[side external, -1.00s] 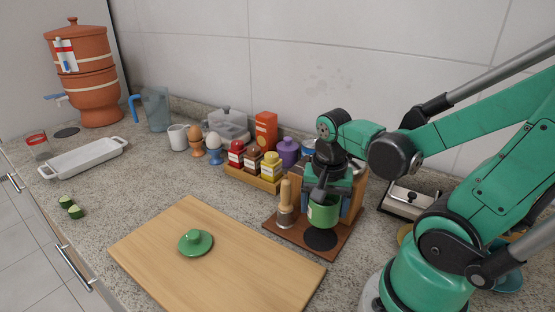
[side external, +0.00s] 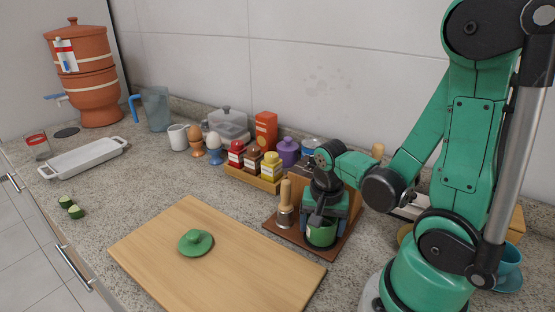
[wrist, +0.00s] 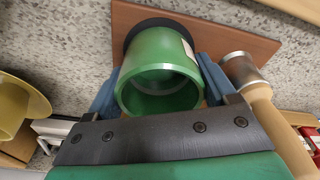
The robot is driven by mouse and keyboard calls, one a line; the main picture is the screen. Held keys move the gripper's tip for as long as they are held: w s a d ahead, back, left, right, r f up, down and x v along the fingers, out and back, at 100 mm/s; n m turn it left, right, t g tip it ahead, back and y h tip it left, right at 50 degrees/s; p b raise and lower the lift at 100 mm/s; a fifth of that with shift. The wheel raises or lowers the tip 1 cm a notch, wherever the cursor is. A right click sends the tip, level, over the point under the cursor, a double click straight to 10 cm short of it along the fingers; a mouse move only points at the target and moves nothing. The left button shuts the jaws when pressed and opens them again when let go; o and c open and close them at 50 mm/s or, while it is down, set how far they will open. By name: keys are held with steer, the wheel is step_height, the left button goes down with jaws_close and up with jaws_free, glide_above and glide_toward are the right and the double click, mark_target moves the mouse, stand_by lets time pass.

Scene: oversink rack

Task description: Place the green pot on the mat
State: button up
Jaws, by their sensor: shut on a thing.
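The green pot (side external: 320,233) is in my gripper (side external: 323,212), low over the brown wooden board of the stand. In the wrist view the pot (wrist: 160,75) shows its open mouth, with a blue finger of my gripper (wrist: 160,88) on either side. The dark round mat (wrist: 136,32) shows as a rim around the pot's far end. The pot covers most of the mat, and I cannot tell whether they touch. The green lid (side external: 195,242) lies on the cutting board (side external: 225,265).
A wooden-handled tool (side external: 285,205) stands close left of the pot on the same board. Behind are spice jars in a wooden tray (side external: 252,180). A teal cup (side external: 508,262) is at the right. The cutting board is mostly clear.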

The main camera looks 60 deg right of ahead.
steer(key=o, duration=1.3)
steer(key=shift+a+r, duration=0.65)
steer(key=shift+r, duration=5.2)
steer(key=w+a+n+t+y, duration=0.1)
steer(key=w+a+n+t, duration=0.5)
steer(key=n, duration=0.7)
steer(key=shift+w+a+r+t, duration=0.2)
steer(key=shift+w+a+t, duration=0.15)
steer(key=shift+w, duration=0.25)
